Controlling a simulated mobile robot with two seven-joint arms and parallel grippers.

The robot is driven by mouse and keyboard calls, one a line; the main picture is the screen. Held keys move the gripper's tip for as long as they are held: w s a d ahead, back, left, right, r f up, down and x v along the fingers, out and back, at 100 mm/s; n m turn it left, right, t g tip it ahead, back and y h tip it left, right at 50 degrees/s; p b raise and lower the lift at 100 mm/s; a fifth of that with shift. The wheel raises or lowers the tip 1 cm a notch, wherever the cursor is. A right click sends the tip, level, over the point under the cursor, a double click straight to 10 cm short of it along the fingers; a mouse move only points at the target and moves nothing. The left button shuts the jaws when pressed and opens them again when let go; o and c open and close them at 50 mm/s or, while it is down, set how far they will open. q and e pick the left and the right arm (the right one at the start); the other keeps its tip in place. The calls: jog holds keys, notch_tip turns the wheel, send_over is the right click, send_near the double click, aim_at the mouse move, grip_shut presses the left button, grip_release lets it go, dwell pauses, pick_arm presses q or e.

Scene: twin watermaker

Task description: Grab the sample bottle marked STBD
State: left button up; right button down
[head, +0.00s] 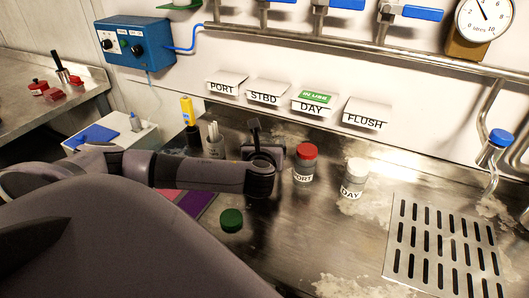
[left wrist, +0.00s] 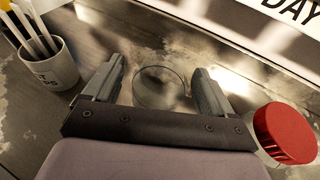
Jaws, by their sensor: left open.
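My left gripper (head: 263,158) is open, low over the counter, left of the red-capped bottle; it also shows in the left wrist view (left wrist: 158,72). Between its fingers in the left wrist view is a clear round glass rim (left wrist: 160,90), seen from above, with no cap on it. A gap shows beside the fingers. Its label is hidden, so I cannot read STBD on it. The red-capped bottle (head: 304,166) reads PORT; its red cap shows right of the gripper (left wrist: 287,133). A loose green cap (head: 231,220) lies on the counter.
A cup of sticks (head: 214,146) stands left of the gripper, near a yellow meter (head: 187,110). Wall labels include PORT, STBD (head: 264,98), DAY and FLUSH. A slotted drain (head: 440,250) is at right. Purple mats (head: 195,204) lie under my arm.

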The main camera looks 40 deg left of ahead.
pick_arm(q)
jog(key=shift+w+a, duration=0.1)
jog(key=c, duration=1)
jog(key=shift+c, duration=0.2)
